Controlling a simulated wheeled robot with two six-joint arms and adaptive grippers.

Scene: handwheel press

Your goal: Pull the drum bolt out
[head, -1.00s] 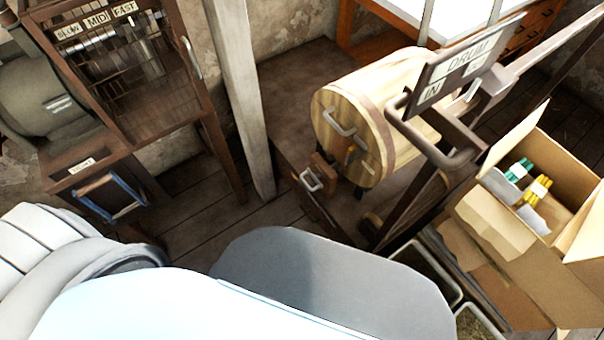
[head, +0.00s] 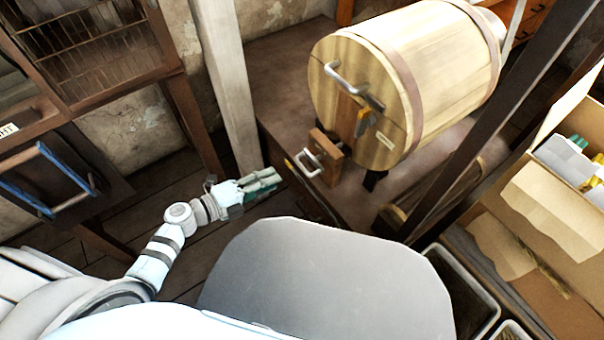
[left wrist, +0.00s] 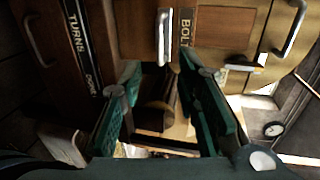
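The wooden drum (head: 440,62) lies on its side on a dark stand, with a metal handle (head: 338,77) on its round end. Low beside the drum, a metal pull handle (head: 308,163) sits by a small wooden block (head: 329,158). My right gripper is not seen.
A pale post (head: 225,85) stands just behind my left gripper. A dark slanted beam (head: 475,135) crosses right of the drum. An open cardboard box (head: 545,215) and bins (head: 465,290) are at the right.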

